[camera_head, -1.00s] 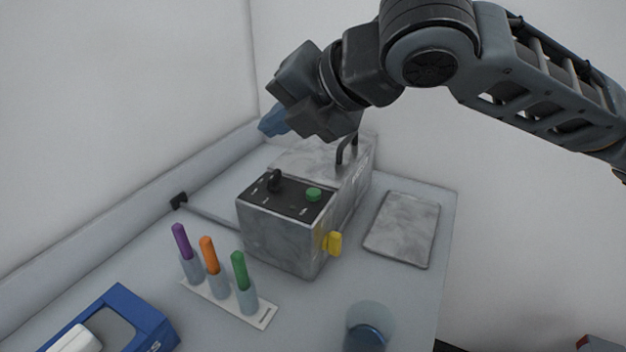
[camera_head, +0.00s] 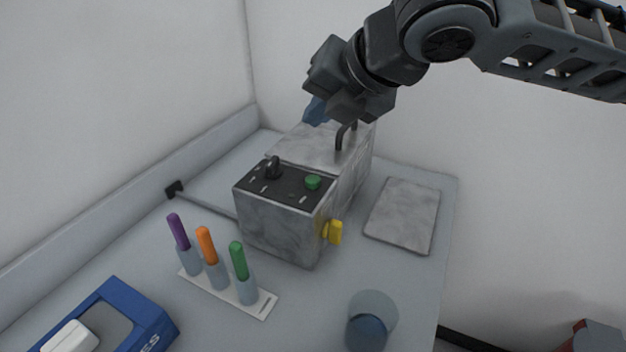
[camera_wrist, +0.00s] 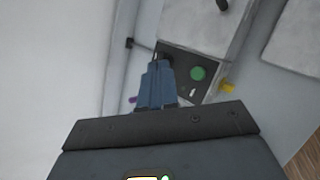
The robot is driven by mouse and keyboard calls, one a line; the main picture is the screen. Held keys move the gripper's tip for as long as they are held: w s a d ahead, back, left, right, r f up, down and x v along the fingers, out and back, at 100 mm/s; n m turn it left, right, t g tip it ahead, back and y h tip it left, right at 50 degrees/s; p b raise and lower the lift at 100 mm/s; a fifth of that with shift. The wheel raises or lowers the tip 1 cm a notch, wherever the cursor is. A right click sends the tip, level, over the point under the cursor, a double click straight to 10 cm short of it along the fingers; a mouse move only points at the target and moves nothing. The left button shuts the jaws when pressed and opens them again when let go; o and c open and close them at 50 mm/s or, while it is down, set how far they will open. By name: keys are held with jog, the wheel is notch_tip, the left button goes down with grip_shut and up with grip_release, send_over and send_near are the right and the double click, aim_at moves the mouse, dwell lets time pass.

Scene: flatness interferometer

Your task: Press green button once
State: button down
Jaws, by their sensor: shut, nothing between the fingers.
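The green button (camera_head: 313,182) is a round cap on the black panel (camera_head: 287,189) of the grey metal machine (camera_head: 283,226). It also shows in the wrist view (camera_wrist: 198,73), to the right of my fingers. My gripper (camera_head: 315,112) is above the machine, behind the panel in the head view, with its blue fingers shut and empty. The fingers (camera_wrist: 157,68) point toward the panel in the wrist view and cover part of its left side. I see no contact between the fingers and the button.
A black knob (camera_head: 273,168) stands on the panel left of the button. A black handle (camera_head: 345,135) and a yellow knob (camera_head: 333,231) stick out of the machine. Purple, orange and green capped tubes (camera_head: 212,262) stand in front. A glass (camera_head: 371,322) and a grey plate (camera_head: 402,214) are at right.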

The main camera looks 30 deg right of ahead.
aim_at(318, 181)
jog(key=shift+f+b, duration=2.9)
jog(key=shift+f, duration=1.1)
jog(key=shift+f, duration=0.1)
jog(key=shift+f+b, duration=0.3)
jog(key=shift+f+b, duration=0.35)
jog(key=shift+f, duration=0.1)
jog(key=shift+r, duration=0.1)
jog(key=shift+r+p, duration=0.7)
jog(key=shift+r, duration=0.05)
jog(key=shift+r+p, duration=2)
jog(key=shift+r, duration=0.6)
